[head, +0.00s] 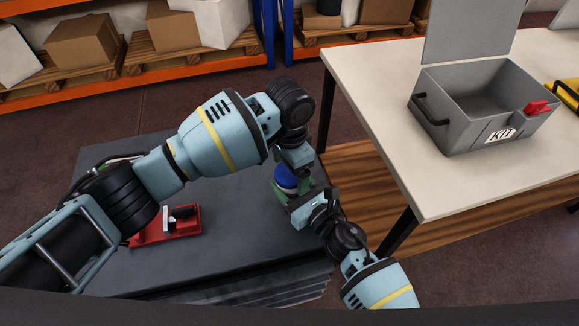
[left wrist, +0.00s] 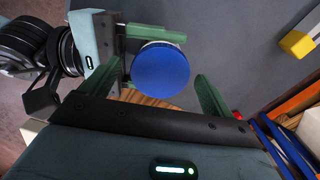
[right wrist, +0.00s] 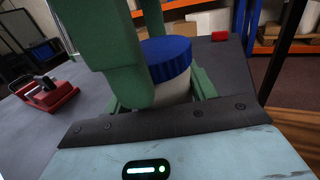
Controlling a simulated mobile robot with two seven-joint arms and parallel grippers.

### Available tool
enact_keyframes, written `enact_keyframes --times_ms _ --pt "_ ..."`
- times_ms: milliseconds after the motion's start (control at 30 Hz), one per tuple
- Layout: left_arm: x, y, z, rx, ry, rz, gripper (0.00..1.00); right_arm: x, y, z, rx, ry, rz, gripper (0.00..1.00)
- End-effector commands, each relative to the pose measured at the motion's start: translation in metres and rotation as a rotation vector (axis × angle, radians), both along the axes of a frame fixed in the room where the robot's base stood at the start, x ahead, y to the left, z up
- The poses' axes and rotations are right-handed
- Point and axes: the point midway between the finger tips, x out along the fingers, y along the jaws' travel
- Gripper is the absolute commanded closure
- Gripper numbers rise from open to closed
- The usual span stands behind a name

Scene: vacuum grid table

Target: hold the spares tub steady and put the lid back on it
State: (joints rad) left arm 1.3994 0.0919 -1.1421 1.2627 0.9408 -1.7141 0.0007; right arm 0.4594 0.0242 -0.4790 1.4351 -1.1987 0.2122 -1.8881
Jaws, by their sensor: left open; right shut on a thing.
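The blue lid (right wrist: 167,58) sits level on top of the white spares tub (right wrist: 175,92) in the right wrist view; whether it is fully seated I cannot tell. My right gripper (right wrist: 160,95) is shut on the tub, with green fingers at its sides. In the left wrist view the round lid (left wrist: 161,70) shows from above. My left gripper (left wrist: 162,85) is open, its fingers apart on either side of the lid. In the head view both grippers crowd around the lid (head: 286,178), and the tub is mostly hidden.
A red fixture (head: 168,226) stands on the dark grey table (head: 245,240) to the left. A pale table (head: 375,100) at right carries an open grey kit box (head: 470,115) and a yellow container (head: 566,95). Pallet shelves with cartons (head: 85,40) stand behind.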

Motion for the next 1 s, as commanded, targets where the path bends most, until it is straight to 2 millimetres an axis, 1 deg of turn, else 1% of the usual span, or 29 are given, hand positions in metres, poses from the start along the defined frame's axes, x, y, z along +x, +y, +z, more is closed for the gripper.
enact_keyframes --times_ms 167,267,500,600,700,833,1000 --pt "0.0 0.0 0.013 -0.002 -0.002 0.0 0.13 0.0 0.0 0.0 -0.001 0.0 0.0 1.0" --pt "0.001 0.0 0.03 -0.002 -0.004 0.0 0.13 0.0 0.0 0.0 -0.001 0.0 0.0 1.0" --pt "0.0 -0.001 0.078 -0.003 -0.003 -0.002 0.13 0.0 0.0 0.0 -0.001 0.0 0.0 1.0" --pt "0.0 0.0 0.095 -0.001 -0.003 -0.001 0.13 0.0 0.0 0.0 -0.001 0.001 0.0 1.0" --pt "0.0 0.0 0.107 -0.002 -0.001 0.0 0.13 0.0 0.0 0.0 -0.001 0.001 0.0 1.0" --pt "0.0 0.0 0.117 -0.001 -0.001 0.0 0.13 0.0 0.0 0.0 -0.001 0.001 0.0 1.0" --pt "0.0 0.0 0.12 0.0 0.0 0.0 0.13 0.0 0.0 0.0 -0.001 0.001 0.0 1.0"
